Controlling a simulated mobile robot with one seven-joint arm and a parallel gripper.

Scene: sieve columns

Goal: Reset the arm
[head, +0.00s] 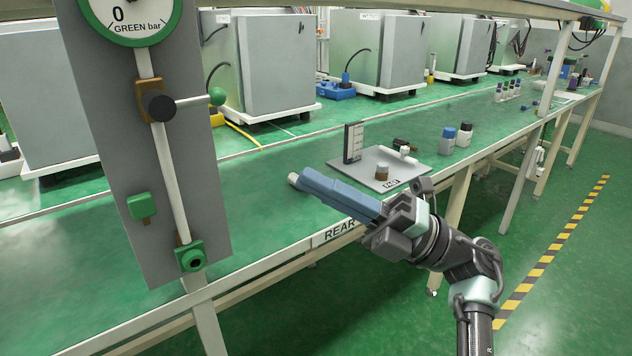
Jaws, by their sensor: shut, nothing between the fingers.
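My arm comes in from the lower right. My gripper (296,180) points left over the near edge of the green bench (110,240). Its long blue fingers lie together, with pale tips, and I see nothing held. I cannot tell its exact height above the bench top. It is in front of and to the left of a grey tray (350,166) on the bench, and looks apart from the things on it.
A grey panel (190,130) with a gauge (131,15) reading "GREEN bar", a green-knobbed lever (217,96) and a valve stands at left. Bottles (447,140) stand right of the tray. Grey cabinets (275,62) line the back. Striped floor tape (545,260) runs at right.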

